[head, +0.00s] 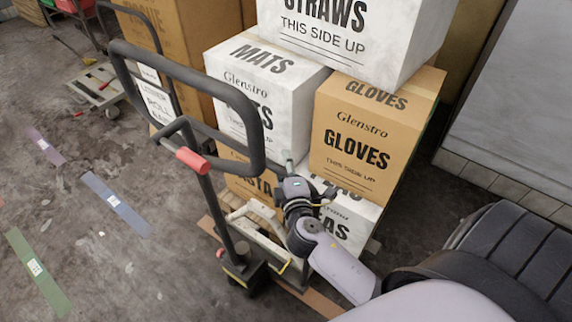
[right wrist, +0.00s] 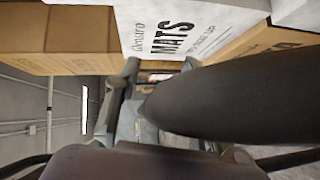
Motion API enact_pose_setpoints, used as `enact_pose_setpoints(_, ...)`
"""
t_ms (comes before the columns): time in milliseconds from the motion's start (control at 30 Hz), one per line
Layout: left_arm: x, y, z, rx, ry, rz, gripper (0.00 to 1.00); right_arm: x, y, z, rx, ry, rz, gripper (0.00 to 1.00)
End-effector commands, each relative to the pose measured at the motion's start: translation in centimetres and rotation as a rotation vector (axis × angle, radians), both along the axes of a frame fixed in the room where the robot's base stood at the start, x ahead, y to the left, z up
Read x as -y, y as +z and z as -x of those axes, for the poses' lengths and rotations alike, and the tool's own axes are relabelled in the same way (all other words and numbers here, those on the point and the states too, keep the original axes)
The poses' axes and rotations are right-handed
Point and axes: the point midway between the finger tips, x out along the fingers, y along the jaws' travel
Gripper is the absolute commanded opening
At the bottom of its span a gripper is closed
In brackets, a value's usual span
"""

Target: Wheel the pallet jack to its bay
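The pallet jack shows in the head view left of centre, with a black loop handle (head: 190,72), a red grip piece (head: 194,160) and a dark shaft running down to its base (head: 243,268). Its base stands on the floor in front of the stacked boxes. My right gripper (head: 305,178) is beside the lower right of the handle loop, in front of the boxes. Its fingers look spread, with nothing held. In the right wrist view a thick dark bar (right wrist: 235,100) crosses close to the right gripper (right wrist: 160,72). My left gripper is not seen.
A stack of boxes, including a mats box (head: 265,100) and a gloves box (head: 365,140), rises close behind the jack. Strips of blue tape (head: 115,203), green tape (head: 38,270) and purple tape (head: 45,145) mark open floor at left. A low cart (head: 97,85) stands farther back.

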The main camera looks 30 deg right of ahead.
Motion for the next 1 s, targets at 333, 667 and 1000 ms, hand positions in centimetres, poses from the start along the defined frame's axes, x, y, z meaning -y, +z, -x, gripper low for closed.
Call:
enact_pose_setpoints(333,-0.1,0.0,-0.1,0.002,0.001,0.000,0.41,0.3,0.4,0.0,0.005,-0.007,0.006,0.41)
enact_pose_setpoints(667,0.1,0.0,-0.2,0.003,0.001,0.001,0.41,-1.8,0.8,4.7,-0.001,-0.004,0.001,0.41)
enact_pose_setpoints(1000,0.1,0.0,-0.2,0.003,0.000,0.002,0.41,-4.5,1.6,10.2,-0.003,0.003,0.002,0.41)
